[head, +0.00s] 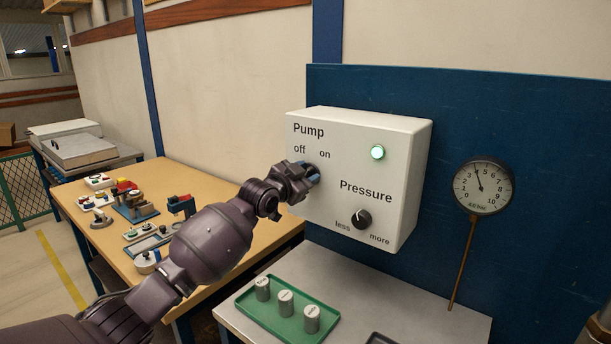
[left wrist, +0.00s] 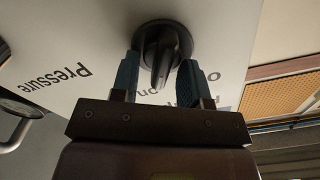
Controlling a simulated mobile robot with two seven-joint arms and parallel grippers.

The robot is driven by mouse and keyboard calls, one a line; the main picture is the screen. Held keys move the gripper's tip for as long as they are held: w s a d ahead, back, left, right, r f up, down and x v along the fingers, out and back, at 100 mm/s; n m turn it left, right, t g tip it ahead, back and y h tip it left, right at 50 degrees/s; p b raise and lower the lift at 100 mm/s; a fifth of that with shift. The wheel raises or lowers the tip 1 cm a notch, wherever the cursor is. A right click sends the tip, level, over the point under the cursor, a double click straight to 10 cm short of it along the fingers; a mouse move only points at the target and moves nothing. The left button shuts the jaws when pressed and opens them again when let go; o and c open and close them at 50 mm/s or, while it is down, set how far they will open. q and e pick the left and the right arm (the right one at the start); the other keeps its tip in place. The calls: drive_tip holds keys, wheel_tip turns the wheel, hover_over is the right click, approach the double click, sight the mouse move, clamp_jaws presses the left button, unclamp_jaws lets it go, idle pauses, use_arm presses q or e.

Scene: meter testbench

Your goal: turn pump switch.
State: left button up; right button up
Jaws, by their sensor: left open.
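The white control box (head: 405,150) hangs on a blue panel. Its pump switch is mostly hidden behind my left gripper (head: 312,175) in the head view, under the "off" and "on" labels. In the left wrist view the switch is a dark round knob (left wrist: 163,45) with a raised ridge, which points roughly toward the "on" label. My left gripper (left wrist: 158,82) is open, with one blue finger on each side of the knob's ridge. I cannot tell whether the fingers touch it. My right gripper is not seen.
The pressure knob (head: 361,219) sits low on the box. A round gauge (head: 483,186) is to its right. A green tray (head: 254,309) with metal cylinders lies on the grey bench (head: 430,312) below. A wooden table (head: 175,228) with several devices stands left.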

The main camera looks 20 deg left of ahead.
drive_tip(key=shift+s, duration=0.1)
use_arm(q)
clamp_jaws()
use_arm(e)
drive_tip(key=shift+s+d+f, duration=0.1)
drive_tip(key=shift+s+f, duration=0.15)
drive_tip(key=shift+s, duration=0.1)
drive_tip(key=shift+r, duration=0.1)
use_arm(q)
drive_tip(key=shift+w+a+n+p, duration=0.15)
drive_tip(key=shift+n+p, duration=0.6)
drive_tip(key=shift+n, duration=1.3)
drive_tip(key=shift+s+a+n+p, duration=0.15)
drive_tip(key=shift+n+p, duration=0.55)
drive_tip(key=shift+n, duration=1.3)
drive_tip(key=shift+w+a+n+p, duration=0.2)
drive_tip(key=shift+n+p, duration=0.55)
drive_tip(key=shift+n, duration=1.3)
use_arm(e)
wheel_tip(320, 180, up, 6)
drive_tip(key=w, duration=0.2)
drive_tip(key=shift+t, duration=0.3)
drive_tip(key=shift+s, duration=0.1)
